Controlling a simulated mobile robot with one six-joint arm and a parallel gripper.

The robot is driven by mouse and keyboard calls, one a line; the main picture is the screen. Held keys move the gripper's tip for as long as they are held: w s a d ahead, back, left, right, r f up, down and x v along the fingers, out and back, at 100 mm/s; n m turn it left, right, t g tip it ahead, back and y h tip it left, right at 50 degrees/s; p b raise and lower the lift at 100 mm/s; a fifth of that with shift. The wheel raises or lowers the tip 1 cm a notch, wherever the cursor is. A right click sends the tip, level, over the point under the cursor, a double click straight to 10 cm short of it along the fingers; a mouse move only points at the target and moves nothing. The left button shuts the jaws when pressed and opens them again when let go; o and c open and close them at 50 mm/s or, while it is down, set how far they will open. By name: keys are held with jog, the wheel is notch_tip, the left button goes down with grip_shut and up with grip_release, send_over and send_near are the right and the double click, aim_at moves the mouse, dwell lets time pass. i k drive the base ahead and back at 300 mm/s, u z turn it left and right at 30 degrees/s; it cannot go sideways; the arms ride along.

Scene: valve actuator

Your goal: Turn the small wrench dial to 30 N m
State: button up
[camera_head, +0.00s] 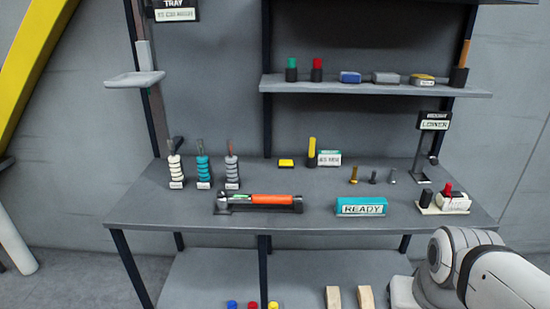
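A torque wrench with an orange grip (272,199) lies lengthwise in a dark holder (250,210) near the front middle of the workbench. Its metal head end points left, with a small green patch (242,196) beside the grip. A dark end piece sits at the right end. The dial and its reading are too small to make out. Only white and dark links of my arm show at the lower right; my gripper is out of view.
The grey bench (140,208) also holds a READY box (361,207), several ringed posts at left, bolts (353,174), and a red-topped device (447,199) at right. A shelf (310,91) with small items hangs above. Bare bench lies between the wrench and the READY box.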

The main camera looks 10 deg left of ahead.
aim_at(221, 194)
jog(key=u, duration=0.5)
jog(key=i, duration=1.15)
jog(key=u, duration=1.05)
jog(key=k, duration=0.75)
jog(key=u, duration=0.15)
jog(key=i, duration=0.85)
jog(key=z, duration=0.1)
